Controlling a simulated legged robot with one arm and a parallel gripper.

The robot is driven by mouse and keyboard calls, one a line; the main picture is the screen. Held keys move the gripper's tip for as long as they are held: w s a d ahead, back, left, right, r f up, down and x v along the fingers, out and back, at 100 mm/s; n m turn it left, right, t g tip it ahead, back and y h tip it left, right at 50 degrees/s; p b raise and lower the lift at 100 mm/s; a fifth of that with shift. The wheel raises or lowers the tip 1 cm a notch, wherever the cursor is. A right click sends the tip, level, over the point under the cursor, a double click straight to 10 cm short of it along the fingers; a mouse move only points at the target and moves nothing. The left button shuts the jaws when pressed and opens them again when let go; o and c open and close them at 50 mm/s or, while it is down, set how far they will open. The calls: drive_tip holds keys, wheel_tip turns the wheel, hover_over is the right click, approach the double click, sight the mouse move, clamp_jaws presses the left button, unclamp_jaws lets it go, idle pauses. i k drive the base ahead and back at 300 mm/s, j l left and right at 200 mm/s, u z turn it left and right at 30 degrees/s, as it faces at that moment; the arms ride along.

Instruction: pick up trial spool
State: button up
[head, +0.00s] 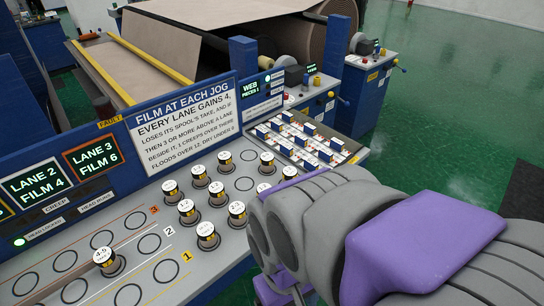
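Several small dark spools with white numbered tops and yellow labels stand upright on a grey sloping console (215,262). One spool (108,262) stands alone on a ring in the row marked 2, at the lower left. The others stand in a group at the middle, among them a front spool (207,238) and one to its upper right (237,214). I cannot tell by its label which is the trial spool.
A sign panel (185,115) and lit lane displays (92,157) rise behind the console. A tray of small blue-and-white pieces (300,140) lies right of the spools. Empty rings (166,270) mark free spots. A large film roll machine (190,35) stands behind.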

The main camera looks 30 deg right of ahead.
sight(267, 159)
drive_tip(key=i+l+z, duration=0.1)
drive_tip(key=l, duration=0.25)
drive_tip(key=i+l+z, duration=0.1)
drive_tip(key=l, duration=0.3)
drive_tip(key=i+l+z, duration=0.15)
drive_tip(key=l, duration=0.2)
drive_tip(key=l+z, duration=0.1)
drive_tip(key=l, duration=0.25)
drive_tip(key=i+l+z, duration=0.1)
drive_tip(key=i+l, duration=0.1)
drive_tip(key=l, duration=0.1)
